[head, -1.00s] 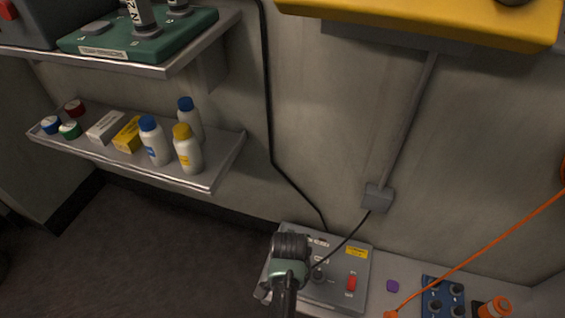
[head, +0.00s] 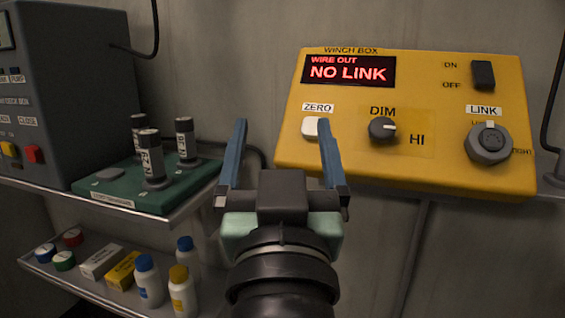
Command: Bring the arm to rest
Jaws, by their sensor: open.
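My gripper (head: 284,150) is in the lower middle of the head view, pointing up and away. Its two blue fingers stand wide apart with nothing between them. The right fingertip overlaps the white ZERO button (head: 311,128) of the yellow winch box (head: 360,165) in the picture; I cannot tell whether they touch. The winch box display (head: 347,71) reads "WIRE OUT NO LINK" in red. Its DIM knob (head: 382,129), LINK connector (head: 488,143) and ON/OFF switch (head: 483,75) are to the right of my gripper.
Left of my gripper, an upper shelf (head: 172,213) holds a green base (head: 120,185) with upright cylinders and a dark grey deck box (head: 75,100). A lower shelf (head: 60,275) holds bottles (head: 148,282), small boxes (head: 103,262) and round-lidded jars. Grey wall lies behind.

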